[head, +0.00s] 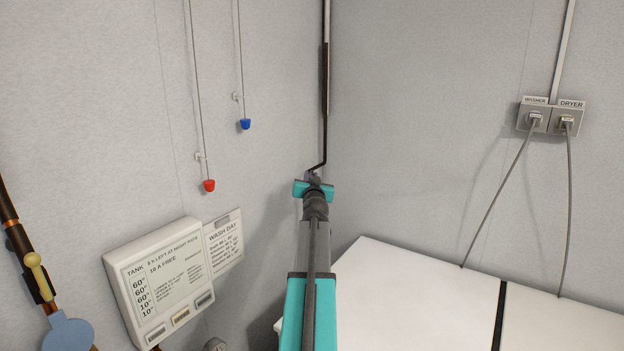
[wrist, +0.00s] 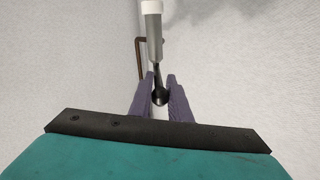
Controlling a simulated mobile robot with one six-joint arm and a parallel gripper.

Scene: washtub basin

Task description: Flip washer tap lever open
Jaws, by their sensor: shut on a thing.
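My gripper (head: 312,177) is near the room corner, at the lower end of a dark cranked rod (head: 326,130) that hangs down from above. In the wrist view my purple fingers (wrist: 160,90) are shut on a dark, round-ended piece (wrist: 159,97) below a grey shaft with a white top. A copper pipe (head: 13,210) runs down the wall at the far left, away from my gripper. On it sits a pale yellow lever (head: 36,264) with a rounded end, above a blue disc (head: 68,331). I cannot tell for certain whether this is the washer tap lever.
Red (head: 209,186) and blue (head: 245,124) cord pulls hang on the left wall. A white tank panel (head: 160,270) and a notice (head: 223,240) are below. White appliance tops (head: 400,290) fill the lower right, with a washer/dryer socket plate (head: 550,118) above.

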